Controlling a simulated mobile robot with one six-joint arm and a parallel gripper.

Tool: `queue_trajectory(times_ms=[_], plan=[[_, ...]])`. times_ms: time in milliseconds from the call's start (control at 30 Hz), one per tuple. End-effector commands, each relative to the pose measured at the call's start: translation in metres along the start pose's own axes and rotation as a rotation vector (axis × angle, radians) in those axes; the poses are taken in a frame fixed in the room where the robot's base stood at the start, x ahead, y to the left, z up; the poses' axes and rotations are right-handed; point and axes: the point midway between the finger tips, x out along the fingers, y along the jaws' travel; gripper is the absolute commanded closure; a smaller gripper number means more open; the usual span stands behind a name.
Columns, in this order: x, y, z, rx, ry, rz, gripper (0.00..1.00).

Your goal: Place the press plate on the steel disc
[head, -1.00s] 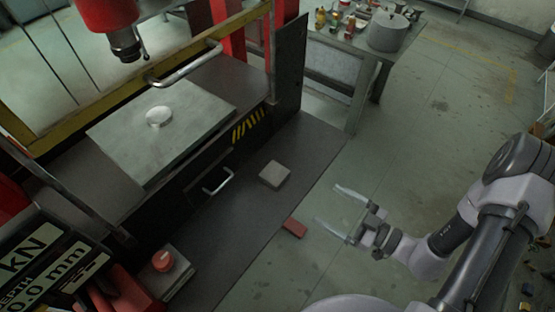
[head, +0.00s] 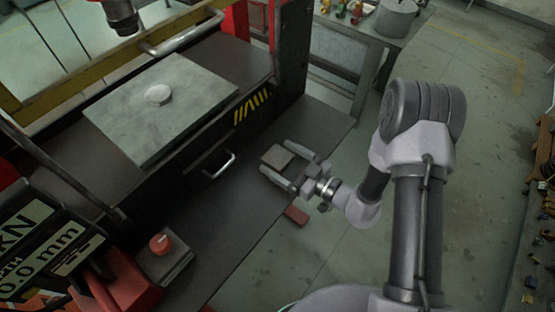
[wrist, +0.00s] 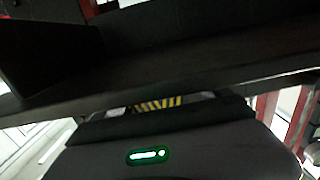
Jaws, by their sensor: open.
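The press plate, a small grey square block (head: 278,157), lies on the dark lower ledge of the press in the head view. The steel disc (head: 158,95) is a small pale round piece on top of a large grey square plate on the press bed. My gripper (head: 277,156) is open. Its two fingers lie on either side of the press plate in the picture. I cannot tell their exact height or whether they touch it. The wrist view is mostly dark and shows neither the press plate nor the disc clearly.
The large square plate (head: 135,125) rests on the bed, with the press ram (head: 122,15) above and behind. A drawer handle (head: 218,166) juts from the press front. A red block (head: 296,214) lies by the ledge edge. A red button box (head: 160,245) stands front left.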

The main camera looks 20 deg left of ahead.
Motion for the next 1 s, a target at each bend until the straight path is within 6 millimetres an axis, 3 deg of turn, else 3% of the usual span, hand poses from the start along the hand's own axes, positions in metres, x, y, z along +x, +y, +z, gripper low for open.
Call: queue_trajectory(times_ms=[100, 533, 867, 1000], plan=[[-0.001, 0.0, 0.0, 0.0, 0.0, 0.0, 0.13], [-0.001, 0.0, 0.0, 0.0, -0.001, 0.0, 0.97], [-0.002, 0.001, -0.003, -0.001, 0.001, 0.001, 1.0], [-0.008, -0.001, -0.015, 0.0, 0.0, 0.0, 1.0]])
